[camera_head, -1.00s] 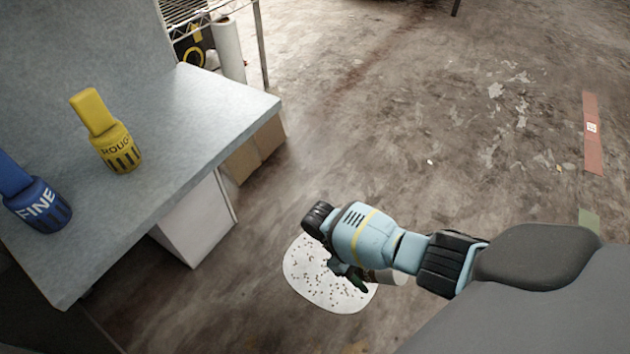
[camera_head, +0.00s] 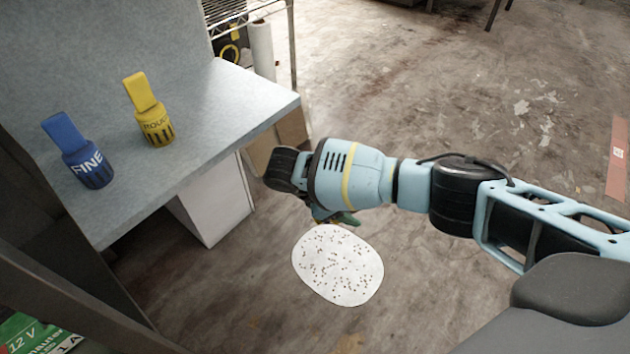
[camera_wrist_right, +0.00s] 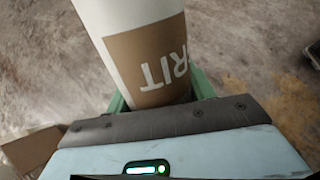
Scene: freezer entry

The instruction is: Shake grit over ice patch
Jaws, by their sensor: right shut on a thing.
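The ice patch (camera_head: 338,266) is a white rounded sheet on the floor, scattered with small brown grit specks. My right gripper (camera_head: 338,217) is above the floor, just beyond the patch's upper edge in the head view. In the right wrist view my right gripper (camera_wrist_right: 160,98) is shut on a white grit container (camera_wrist_right: 148,48) with a brown label reading "GRIT". In the head view the container is hidden behind my arm. My left gripper is not in view.
A grey counter (camera_head: 225,110) stands at the left with a blue FINE bottle (camera_head: 86,160) and a yellow ROUGH bottle (camera_head: 152,118). Below it are a white box (camera_head: 215,200) and a cardboard box (camera_head: 290,130). A wire rack (camera_head: 290,40) stands behind. The floor at the right is open.

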